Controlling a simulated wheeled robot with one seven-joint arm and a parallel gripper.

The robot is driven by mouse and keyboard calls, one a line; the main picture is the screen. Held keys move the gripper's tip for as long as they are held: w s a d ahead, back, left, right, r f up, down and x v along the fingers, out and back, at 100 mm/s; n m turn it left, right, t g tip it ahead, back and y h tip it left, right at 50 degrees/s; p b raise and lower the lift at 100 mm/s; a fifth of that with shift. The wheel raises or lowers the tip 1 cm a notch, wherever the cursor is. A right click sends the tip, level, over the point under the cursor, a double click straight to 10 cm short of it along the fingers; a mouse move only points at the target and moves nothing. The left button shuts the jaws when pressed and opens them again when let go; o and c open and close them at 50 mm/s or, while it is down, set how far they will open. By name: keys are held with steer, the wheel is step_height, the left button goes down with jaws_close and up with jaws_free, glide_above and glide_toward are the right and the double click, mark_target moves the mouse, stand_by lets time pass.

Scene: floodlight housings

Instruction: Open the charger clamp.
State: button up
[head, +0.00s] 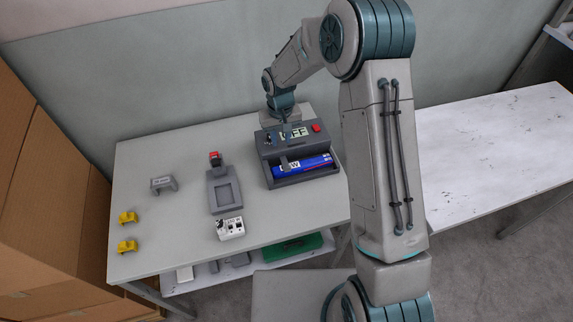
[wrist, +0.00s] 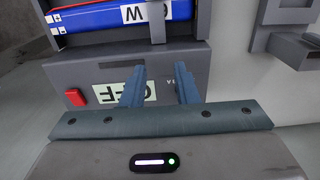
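The charger (head: 306,140) is a dark grey box near the back right of the table, with an "OFF" display on its panel. A blue battery (head: 316,165) lies in its front bay and also shows in the wrist view (wrist: 100,17). A grey bar (wrist: 156,22), apparently the clamp, lies across the battery and partly covers its label. My gripper (wrist: 160,68) is over the charger's panel, with its two blue-grey fingers apart and nothing between them. The fingertips point toward the bar's near end, apart from it in the wrist view. They partly hide the display.
A red switch (wrist: 75,97) sits on the panel beside the display. A grey housing (head: 222,190), a white block (head: 230,228), a grey bracket (head: 163,184) and two yellow clips (head: 127,218) stand left on the table.

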steer(key=shift+r+p, duration=0.95)
steer(key=shift+r, duration=1.05)
jaws_close()
